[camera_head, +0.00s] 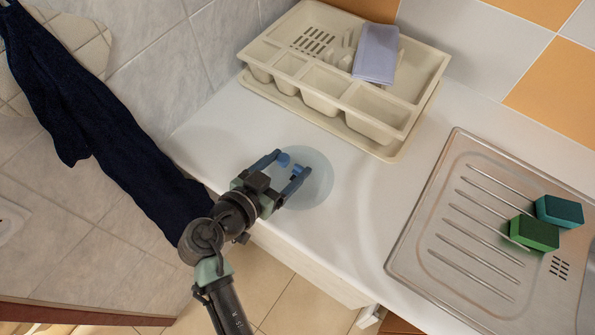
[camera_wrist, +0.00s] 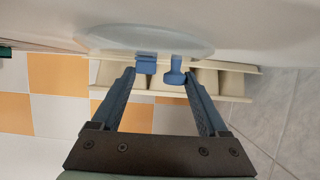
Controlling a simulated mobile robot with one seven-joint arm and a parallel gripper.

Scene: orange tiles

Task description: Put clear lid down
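The clear lid (camera_head: 321,180) is a faint, round, see-through disc at the white counter's front left part. It looks flat on the counter. In the wrist view the clear lid (camera_wrist: 112,38) is a pale oval at the top, just beyond the fingertips. My gripper (camera_head: 292,165) is over the lid's left part, its blue fingertips apart with a narrow gap. In the wrist view the gripper (camera_wrist: 163,66) shows nothing clearly held between the tips. I cannot tell whether the fingertips touch the lid.
A beige cutlery tray (camera_head: 262,92) with a lilac cloth (camera_head: 376,53) stands behind. A steel sink drainboard (camera_head: 440,222) with green (camera_head: 534,233) and teal (camera_head: 559,211) sponges is at right. A dark blue cloth (camera_head: 100,125) hangs at left. Counter between lid and drainboard is clear.

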